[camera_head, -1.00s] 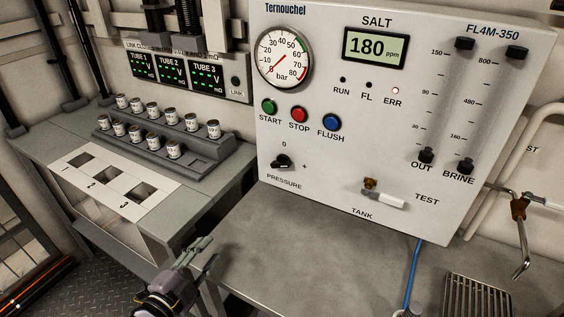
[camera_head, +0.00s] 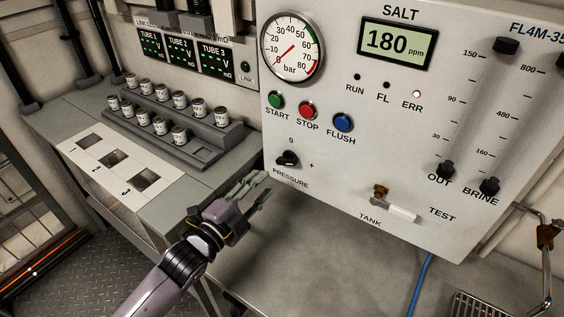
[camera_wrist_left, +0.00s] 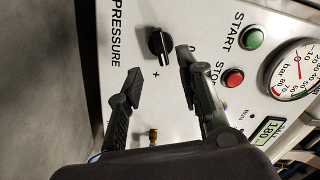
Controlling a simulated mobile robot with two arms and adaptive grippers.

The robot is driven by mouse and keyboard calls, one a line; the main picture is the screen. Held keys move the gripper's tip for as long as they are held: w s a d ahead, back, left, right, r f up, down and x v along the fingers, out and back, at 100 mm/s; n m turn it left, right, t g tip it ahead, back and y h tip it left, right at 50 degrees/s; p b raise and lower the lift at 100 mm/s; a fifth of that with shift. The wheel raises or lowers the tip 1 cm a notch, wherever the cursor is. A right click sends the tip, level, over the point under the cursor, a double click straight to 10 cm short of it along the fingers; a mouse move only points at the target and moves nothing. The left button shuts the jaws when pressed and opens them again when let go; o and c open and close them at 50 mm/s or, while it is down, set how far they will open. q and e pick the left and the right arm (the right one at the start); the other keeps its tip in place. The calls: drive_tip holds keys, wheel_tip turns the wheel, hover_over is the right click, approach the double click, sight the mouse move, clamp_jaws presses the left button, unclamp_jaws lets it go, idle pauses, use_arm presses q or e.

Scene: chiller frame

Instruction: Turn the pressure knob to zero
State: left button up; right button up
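The black pressure knob (camera_head: 287,159) sits low on the left side of the white panel (camera_head: 340,170), with "0" above it and "+" to its right. The bar gauge (camera_head: 291,47) is at the panel's upper left, its red needle low on the scale. My left gripper (camera_head: 258,190) is open and empty, below and left of the knob and apart from it. In the left wrist view the knob (camera_wrist_left: 160,43) shows beyond the open fingers (camera_wrist_left: 158,80), with nothing between them. My right gripper is in no view.
Green start (camera_head: 276,99), red stop (camera_head: 307,110) and blue flush (camera_head: 342,122) buttons sit above the knob. A tank valve (camera_head: 395,207) is to its right. A rack of small cans (camera_head: 175,135) stands left. The grey worktop (camera_head: 300,245) below the panel is mostly clear.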

sight(283, 164)
use_arm(q)
drive_tip(key=x, duration=0.9)
drive_tip(key=shift+w+d+p, duration=0.1)
drive_tip(key=shift+p, duration=0.3)
drive_tip(key=shift+c, duration=0.2)
clamp_jaws()
